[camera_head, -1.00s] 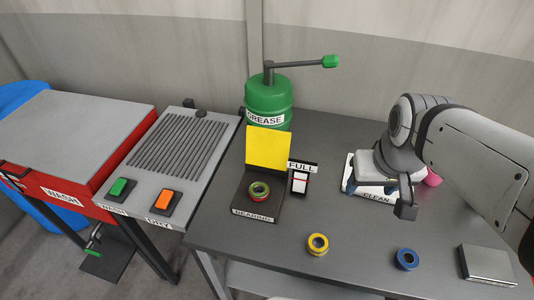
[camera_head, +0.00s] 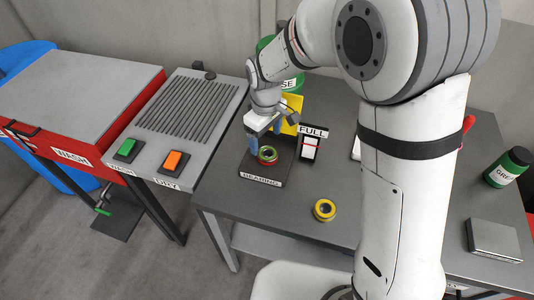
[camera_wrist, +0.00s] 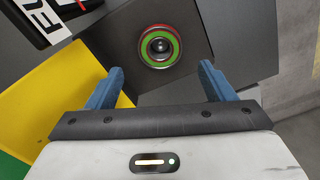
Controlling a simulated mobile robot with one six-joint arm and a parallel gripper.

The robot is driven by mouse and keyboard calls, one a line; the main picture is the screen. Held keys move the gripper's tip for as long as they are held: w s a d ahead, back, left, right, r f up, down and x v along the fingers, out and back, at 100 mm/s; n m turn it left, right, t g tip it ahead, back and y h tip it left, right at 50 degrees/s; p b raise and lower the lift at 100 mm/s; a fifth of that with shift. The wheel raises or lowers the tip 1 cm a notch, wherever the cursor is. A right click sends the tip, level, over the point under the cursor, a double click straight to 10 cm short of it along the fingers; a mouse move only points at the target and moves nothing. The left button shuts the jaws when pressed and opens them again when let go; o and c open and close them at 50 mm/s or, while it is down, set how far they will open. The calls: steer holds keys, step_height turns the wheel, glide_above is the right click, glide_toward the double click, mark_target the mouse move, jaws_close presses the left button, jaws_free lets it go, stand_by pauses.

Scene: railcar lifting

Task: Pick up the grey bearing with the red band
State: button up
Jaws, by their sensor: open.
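The bearing with the red band (camera_head: 267,155) sits on the dark stand labelled BEARING (camera_head: 262,175). It shows a green ring inside the red band, with a dark centre, in the wrist view (camera_wrist: 159,46). My gripper (camera_head: 264,138) is above the stand, close to the bearing. In the wrist view its two blue fingers (camera_wrist: 162,72) are spread apart with nothing between them. The bearing lies just beyond the fingertips, roughly centred between them.
A yellow plate (camera_head: 292,112) rises behind the stand, with a FULL indicator (camera_head: 310,147) to its right. A yellow-banded bearing (camera_head: 324,209) lies on the grey table. The washing unit (camera_head: 75,110) stands left. A green can (camera_head: 507,168) and metal box (camera_head: 494,240) are at right.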

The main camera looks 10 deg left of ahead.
mark_target(267, 153)
step_height(267, 153, down, 6)
steer(key=shift+s+d+r+p, duration=0.1)
steer(key=shift+d+p, duration=0.05)
steer(key=shift+p, duration=0.6)
steer(key=shift+c, duration=0.5)
steer(key=c, duration=1.3)
